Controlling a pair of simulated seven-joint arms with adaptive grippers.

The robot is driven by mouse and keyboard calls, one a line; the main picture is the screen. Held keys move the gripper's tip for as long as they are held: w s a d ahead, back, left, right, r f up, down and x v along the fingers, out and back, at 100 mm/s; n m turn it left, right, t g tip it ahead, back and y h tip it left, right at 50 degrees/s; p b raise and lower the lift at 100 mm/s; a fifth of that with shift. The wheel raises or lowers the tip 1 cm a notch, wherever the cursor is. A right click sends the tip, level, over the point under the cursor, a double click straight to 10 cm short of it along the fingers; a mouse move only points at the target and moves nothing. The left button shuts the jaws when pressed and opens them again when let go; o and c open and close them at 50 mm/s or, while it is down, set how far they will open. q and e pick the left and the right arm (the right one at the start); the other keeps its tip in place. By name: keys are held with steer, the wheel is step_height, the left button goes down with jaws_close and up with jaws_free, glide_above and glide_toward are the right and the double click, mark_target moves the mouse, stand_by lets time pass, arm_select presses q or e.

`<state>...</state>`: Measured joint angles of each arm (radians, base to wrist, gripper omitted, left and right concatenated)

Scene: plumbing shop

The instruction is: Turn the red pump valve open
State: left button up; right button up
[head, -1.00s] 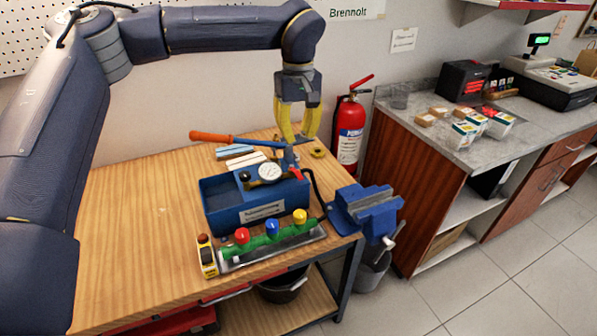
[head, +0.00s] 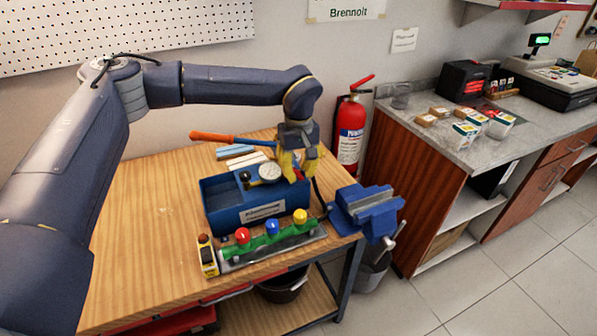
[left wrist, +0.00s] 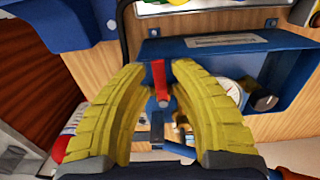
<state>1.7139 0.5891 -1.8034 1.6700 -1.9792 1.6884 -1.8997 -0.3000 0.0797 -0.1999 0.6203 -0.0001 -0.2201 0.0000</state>
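The red pump valve (left wrist: 159,80) is a small red lever on the blue test pump. In the left wrist view it stands between the two yellow fingers of my left gripper (left wrist: 155,70), with a visible gap on both sides. In the head view the left gripper (head: 296,170) is low over the pump's right end and mostly hides the valve. The blue pump tank (head: 228,212) sits on the wooden bench, with a round gauge (head: 270,172) and a long orange-handled lever (head: 211,137) reaching left. My right gripper is out of view.
A green manifold with red, blue and yellow knobs (head: 272,228) lies in front of the pump, beside a yellow tool (head: 207,255). A blue vise (head: 366,207) is at the bench's right edge. A fire extinguisher (head: 350,140) stands behind. The bench's left side is clear.

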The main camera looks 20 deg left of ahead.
arm_select(q)
steer(key=shift+c, duration=0.4)
jaws_close()
steer(key=shift+d, duration=0.1)
steer(key=n, duration=0.2)
steer(key=w+d+n, duration=0.1)
steer(key=shift+n, duration=0.4)
steer(key=n, duration=0.1)
steer(key=w+n, duration=0.1)
steer(key=n, duration=0.2)
steer(key=shift+w+d+n, duration=0.2)
steer(key=shift+w+n, duration=0.1)
steer(key=shift+w, duration=0.1)
steer(key=shift+w+a+n, duration=0.15)
steer(key=shift+w+n, duration=0.4)
steer(key=shift+n, duration=1)
steer(key=shift+w+a+n, duration=0.15)
steer(key=shift+w+n, duration=0.45)
steer(key=shift+n, duration=1)
steer(key=shift+w+a+n, duration=0.15)
steer(key=shift+w+n, duration=0.4)
steer(key=shift+n, duration=1)
